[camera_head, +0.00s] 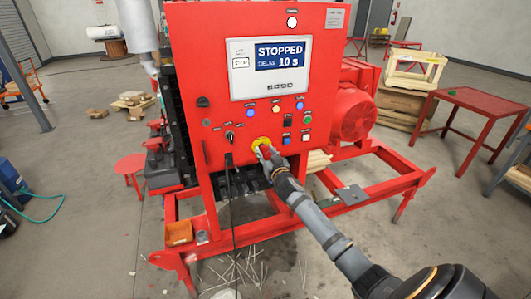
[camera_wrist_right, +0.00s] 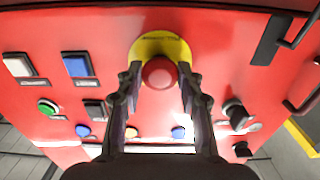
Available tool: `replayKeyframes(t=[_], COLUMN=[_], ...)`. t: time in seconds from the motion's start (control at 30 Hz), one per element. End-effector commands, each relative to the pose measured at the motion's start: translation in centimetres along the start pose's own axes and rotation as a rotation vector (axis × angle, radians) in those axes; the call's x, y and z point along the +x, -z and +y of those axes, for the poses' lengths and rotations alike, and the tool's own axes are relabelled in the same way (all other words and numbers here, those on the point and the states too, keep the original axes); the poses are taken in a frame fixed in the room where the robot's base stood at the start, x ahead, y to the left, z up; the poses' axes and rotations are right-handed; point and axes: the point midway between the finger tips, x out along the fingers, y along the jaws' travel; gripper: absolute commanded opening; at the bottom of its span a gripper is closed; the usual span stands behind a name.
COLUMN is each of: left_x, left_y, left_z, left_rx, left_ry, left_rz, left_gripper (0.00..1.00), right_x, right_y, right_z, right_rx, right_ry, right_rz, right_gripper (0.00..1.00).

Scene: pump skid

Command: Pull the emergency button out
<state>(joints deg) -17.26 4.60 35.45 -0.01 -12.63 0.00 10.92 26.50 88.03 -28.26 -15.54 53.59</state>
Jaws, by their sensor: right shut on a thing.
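The emergency button is a red mushroom head (camera_wrist_right: 159,72) on a yellow round plate (camera_wrist_right: 160,44), low on the front of the red control panel (camera_head: 180,60). In the head view the yellow plate (camera_head: 258,142) shows and my gripper partly hides the button. My right gripper (camera_wrist_right: 159,78) reaches the panel from the front right. Its two fingers stand on either side of the red head and are shut on it. In the head view the right gripper (camera_head: 267,152) is at the button. My left gripper is not in view.
The panel screen (camera_head: 278,55) reads STOPPED, DELAY 10 s. Several coloured buttons, such as a green one (camera_head: 308,118), sit close to the right of the emergency button. A black selector switch (camera_head: 229,135) is to its left. The red skid frame (camera_head: 370,205) extends below.

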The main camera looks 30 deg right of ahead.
Motion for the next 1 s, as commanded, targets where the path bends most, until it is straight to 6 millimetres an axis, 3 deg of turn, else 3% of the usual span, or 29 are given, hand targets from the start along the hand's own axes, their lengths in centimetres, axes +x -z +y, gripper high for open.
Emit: replayKeyframes(t=[0.2, 0.37, 0.6, 0.63, 0.8, 1.0], left_x=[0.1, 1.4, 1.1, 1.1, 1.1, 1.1], left_y=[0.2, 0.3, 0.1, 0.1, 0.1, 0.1], left_z=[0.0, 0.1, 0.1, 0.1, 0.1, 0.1], left_rx=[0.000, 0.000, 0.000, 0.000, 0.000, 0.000], left_ry=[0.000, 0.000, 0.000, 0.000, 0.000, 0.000], left_rz=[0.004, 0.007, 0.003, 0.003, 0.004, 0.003], left_gripper=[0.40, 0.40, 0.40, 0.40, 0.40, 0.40], right_x=[0.0, -0.6, -0.7, -0.7, -0.7, -0.7], right_y=[0.0, -0.5, -0.2, -0.2, -0.1, 0.0], right_z=[0.0, 0.0, 0.0, 0.0, 0.0, 0.0], right_rx=[0.000, 0.000, 0.001, 0.001, 0.001, 0.000], right_ry=[0.000, 0.001, 0.000, 0.000, 0.000, 0.000], right_rz=[0.000, 0.000, -0.003, -0.003, -0.002, -0.001], right_gripper=[0.00, 0.00, 0.00, 0.41, 0.60, 0.60])
